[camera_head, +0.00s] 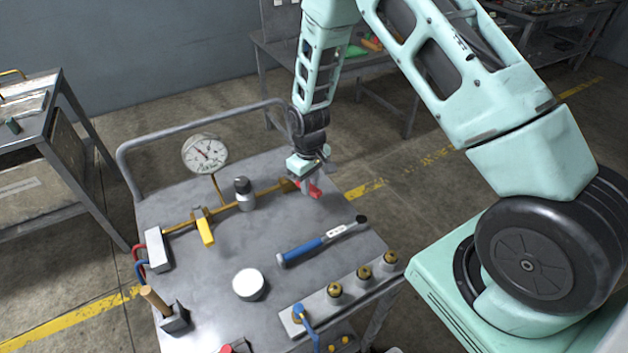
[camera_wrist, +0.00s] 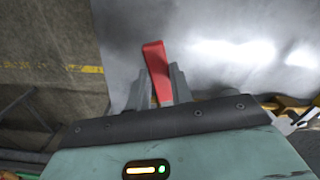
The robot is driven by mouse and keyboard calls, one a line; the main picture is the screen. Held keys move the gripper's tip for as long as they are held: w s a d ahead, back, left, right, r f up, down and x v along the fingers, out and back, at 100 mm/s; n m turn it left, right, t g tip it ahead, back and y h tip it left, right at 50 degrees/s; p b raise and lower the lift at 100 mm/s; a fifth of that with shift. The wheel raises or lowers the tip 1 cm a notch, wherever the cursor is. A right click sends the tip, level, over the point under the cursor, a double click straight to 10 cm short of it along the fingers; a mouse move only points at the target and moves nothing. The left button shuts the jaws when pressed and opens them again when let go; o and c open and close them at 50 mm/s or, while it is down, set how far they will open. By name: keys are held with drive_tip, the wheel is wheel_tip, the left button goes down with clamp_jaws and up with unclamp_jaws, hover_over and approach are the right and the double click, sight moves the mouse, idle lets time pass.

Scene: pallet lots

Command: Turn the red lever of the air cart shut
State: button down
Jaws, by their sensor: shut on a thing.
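The air cart (camera_head: 225,260) is a grey metal cart with a brass pipe along its top. The red lever (camera_head: 308,190) is at the right end of the pipe, near the cart's far right edge. My gripper (camera_head: 312,180) reaches down over it from above. In the wrist view the red lever (camera_wrist: 157,72) stands between the two grey fingers of my gripper (camera_wrist: 158,88), which are shut on it. The lever's far end sticks out beyond the fingertips. The valve body under the lever is mostly hidden by my gripper.
A yellow lever (camera_head: 204,228), a pressure gauge (camera_head: 205,154) and a black-capped fitting (camera_head: 243,190) are along the pipe. A blue-handled wrench (camera_head: 305,249), a white round container (camera_head: 249,284) and a block with brass fittings (camera_head: 345,298) are on the cart top. A grey table (camera_head: 40,150) stands left.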

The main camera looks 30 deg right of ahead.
drive_tip(key=shift+s+a+m+b, duration=0.15)
drive_tip(key=shift+a+m+b, duration=0.3)
drive_tip(key=shift+a+m, duration=1.2)
drive_tip(key=shift+d+m, duration=0.2)
drive_tip(key=shift+m, duration=0.05)
drive_tip(key=c, duration=1.2)
unclamp_jaws()
drive_tip(key=shift+c, duration=0.2)
wheel_tip(320, 180, up, 18)
drive_tip(key=b, duration=0.2)
drive_tip(key=shift+f+b, duration=0.25)
drive_tip(key=shift+b, duration=0.15)
drive_tip(key=shift+s, duration=0.1)
